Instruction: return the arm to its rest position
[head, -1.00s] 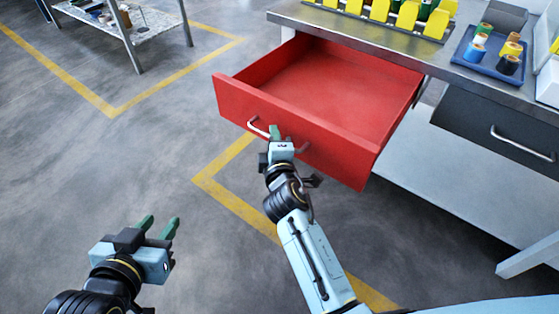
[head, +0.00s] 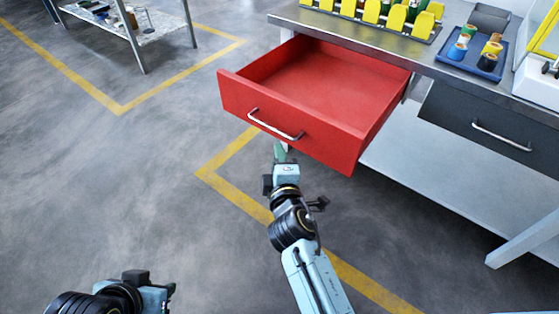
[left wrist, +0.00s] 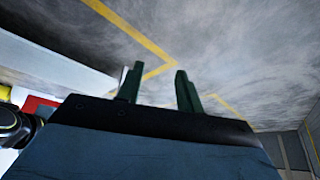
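My right gripper (head: 280,152) shows in the head view in front of the red drawer (head: 292,128), just below its metal handle (head: 275,125). A gap shows between the green fingertips and the handle. The fingers are seen almost end to end, so I cannot tell their opening. My left gripper shows at the bottom left of the head view, with its fingers mostly hidden there. In the left wrist view the two green fingers of my left gripper (left wrist: 158,90) stand apart with nothing between them. The red drawer is pulled out and looks empty.
The steel workbench (head: 455,65) holds a row of yellow pieces (head: 371,11) and a blue tray (head: 462,58) with coils. A dark drawer (head: 470,118) is shut at right. A shelf table (head: 140,28) stands at upper left. The floor between is clear.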

